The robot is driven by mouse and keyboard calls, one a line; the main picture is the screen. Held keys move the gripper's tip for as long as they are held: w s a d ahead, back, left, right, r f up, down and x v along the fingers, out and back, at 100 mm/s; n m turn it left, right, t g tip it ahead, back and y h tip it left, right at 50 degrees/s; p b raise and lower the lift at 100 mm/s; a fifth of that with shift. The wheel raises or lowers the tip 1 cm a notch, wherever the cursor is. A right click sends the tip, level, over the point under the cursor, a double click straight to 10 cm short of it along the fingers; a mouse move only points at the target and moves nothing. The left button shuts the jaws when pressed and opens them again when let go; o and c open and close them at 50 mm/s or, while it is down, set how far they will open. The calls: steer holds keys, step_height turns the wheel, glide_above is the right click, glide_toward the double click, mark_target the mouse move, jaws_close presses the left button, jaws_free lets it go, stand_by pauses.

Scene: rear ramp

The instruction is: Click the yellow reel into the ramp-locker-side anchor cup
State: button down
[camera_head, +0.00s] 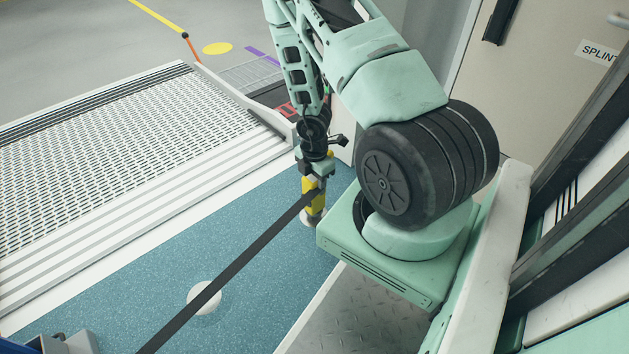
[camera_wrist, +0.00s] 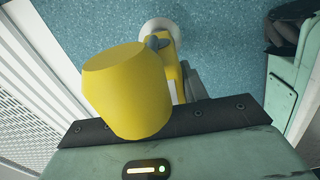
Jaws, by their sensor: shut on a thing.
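The yellow reel (camera_head: 309,201) is upright in my gripper (camera_head: 317,178), which is shut on it. A dark strap (camera_head: 245,255) runs from the reel down to the lower left. A white round anchor cup (camera_head: 308,219) on the blue floor is right under the reel, on the locker side. I cannot tell whether the reel's lower end touches it. In the wrist view the reel (camera_wrist: 125,90) fills the middle, its grey end piece (camera_wrist: 157,42) overlapping the edge of the white cup (camera_wrist: 160,27). The fingertips are mostly hidden there.
A second white disc (camera_head: 204,297) lies on the blue floor (camera_head: 130,310), partly under the strap. The perforated ramp (camera_head: 110,135) is at the left. A tan locker (camera_head: 540,80) with a "SPLINT" label stands at the upper right.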

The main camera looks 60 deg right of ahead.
steer(key=shift+f+b, duration=0.85)
steer(key=shift+f, duration=0.2)
steer(key=c, duration=0.7)
jaws_free()
steer(key=shift+r, duration=0.1)
step_height(320, 180, up, 17)
steer(key=p, duration=1.1)
steer(key=shift+r, duration=0.2)
